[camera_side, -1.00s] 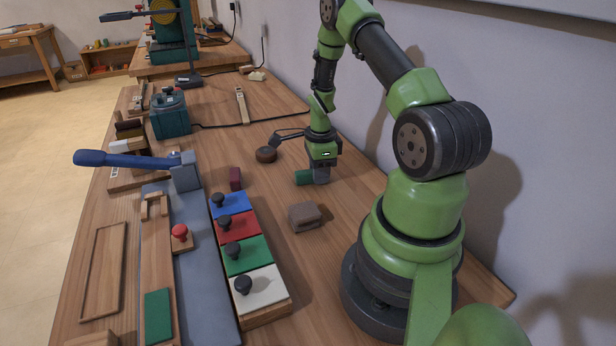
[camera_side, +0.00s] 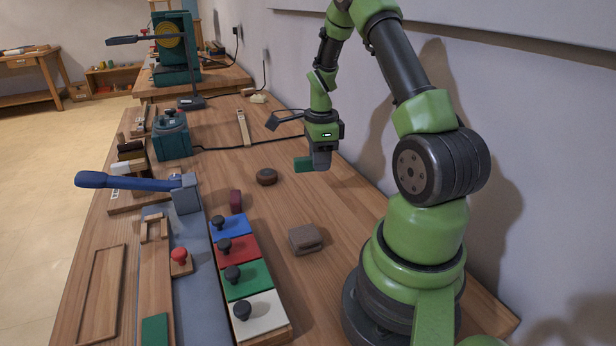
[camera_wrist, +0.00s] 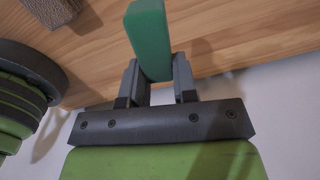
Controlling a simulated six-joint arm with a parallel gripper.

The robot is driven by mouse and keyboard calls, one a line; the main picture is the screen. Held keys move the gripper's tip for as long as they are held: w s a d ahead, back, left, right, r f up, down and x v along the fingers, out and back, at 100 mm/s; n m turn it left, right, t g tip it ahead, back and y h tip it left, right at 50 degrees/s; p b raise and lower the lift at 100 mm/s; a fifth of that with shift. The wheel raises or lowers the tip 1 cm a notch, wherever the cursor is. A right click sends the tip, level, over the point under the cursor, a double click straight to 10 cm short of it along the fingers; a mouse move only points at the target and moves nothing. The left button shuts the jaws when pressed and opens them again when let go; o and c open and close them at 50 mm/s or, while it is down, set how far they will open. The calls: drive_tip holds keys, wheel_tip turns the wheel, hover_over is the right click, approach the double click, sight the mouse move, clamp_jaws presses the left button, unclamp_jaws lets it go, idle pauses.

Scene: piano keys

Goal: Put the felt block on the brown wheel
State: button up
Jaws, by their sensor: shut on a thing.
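My gripper (camera_side: 320,160) is shut on a green block (camera_side: 303,164) and holds it above the table. In the wrist view the green block (camera_wrist: 148,38) stands out from between the two fingers (camera_wrist: 158,82). I cannot tell for certain from its surface that it is felt. The brown wheel (camera_side: 266,176) lies flat on the table, to the left of and below the held block, apart from it. Nothing rests on the wheel. It does not show in the wrist view.
A grey-brown block (camera_side: 305,239) lies nearer the camera. A row of blue, red, green and white keys (camera_side: 245,277) with black knobs stands to its left. A dark red block (camera_side: 236,200) lies beyond the keys. A blue-handled lever (camera_side: 130,184) is at left. The wall is close at right.

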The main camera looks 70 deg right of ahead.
drive_tip(key=w+d+r+m, duration=0.2)
drive_tip(key=w+d+m, duration=0.1)
drive_tip(key=w+m, duration=0.4)
drive_tip(key=r+m, duration=0.1)
drive_tip(key=m, duration=0.3)
hover_over(273, 178)
wheel_tip(273, 178, down, 9)
drive_tip(key=shift+f, duration=0.2)
drive_tip(key=shift+f, duration=0.1)
drive_tip(key=o, duration=0.9)
